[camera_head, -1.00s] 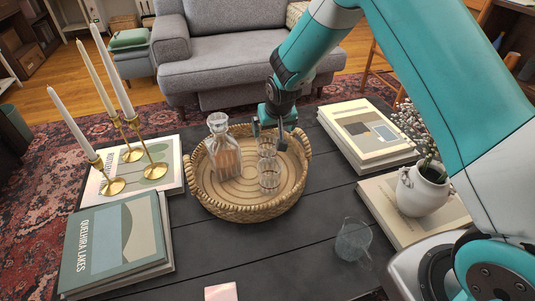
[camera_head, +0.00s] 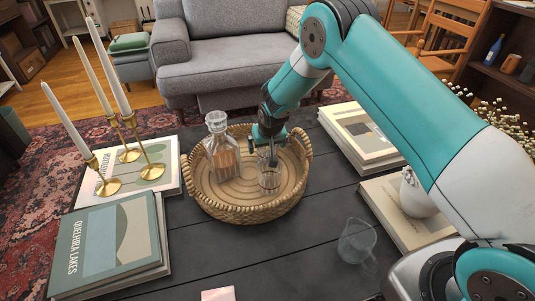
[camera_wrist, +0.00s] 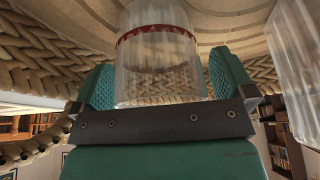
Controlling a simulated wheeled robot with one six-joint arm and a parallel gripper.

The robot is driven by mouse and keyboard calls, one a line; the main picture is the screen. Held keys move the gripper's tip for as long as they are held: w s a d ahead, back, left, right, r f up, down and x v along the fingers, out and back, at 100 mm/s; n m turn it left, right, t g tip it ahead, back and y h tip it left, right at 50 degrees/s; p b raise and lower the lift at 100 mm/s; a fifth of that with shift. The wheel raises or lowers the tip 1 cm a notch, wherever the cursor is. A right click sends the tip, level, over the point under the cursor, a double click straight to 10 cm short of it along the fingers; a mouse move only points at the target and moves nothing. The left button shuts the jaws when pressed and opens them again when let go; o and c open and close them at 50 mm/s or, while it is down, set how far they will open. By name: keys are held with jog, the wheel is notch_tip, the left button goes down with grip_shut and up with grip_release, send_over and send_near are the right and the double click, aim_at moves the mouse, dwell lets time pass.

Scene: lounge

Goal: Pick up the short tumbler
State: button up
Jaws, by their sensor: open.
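A clear tumbler (camera_head: 269,180) stands in the round woven basket (camera_head: 245,213) on the dark table. My gripper (camera_head: 272,154) is over the basket, reaching down just behind and above this tumbler. In the wrist view my open gripper (camera_wrist: 165,80) has a clear glass with a reddish band (camera_wrist: 160,55) between its two teal fingers, with gaps at the sides. A second clear ribbed glass thing (camera_wrist: 297,65) is partly in view at the right; I cannot tell which piece it is. A second tumbler seen earlier behind the first is now hidden by my gripper in the head view.
A glass decanter (camera_head: 221,150) stands in the basket, left of my gripper. Books with brass candlesticks (camera_head: 130,153) are at the left. Books (camera_head: 360,135) and a white vase (camera_head: 415,193) are at the right. A glass jug (camera_head: 356,240) stands at the front right.

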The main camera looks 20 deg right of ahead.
jog(key=shift+c, duration=0.2)
jog(key=c, duration=1)
jog(key=shift+r, duration=0.15)
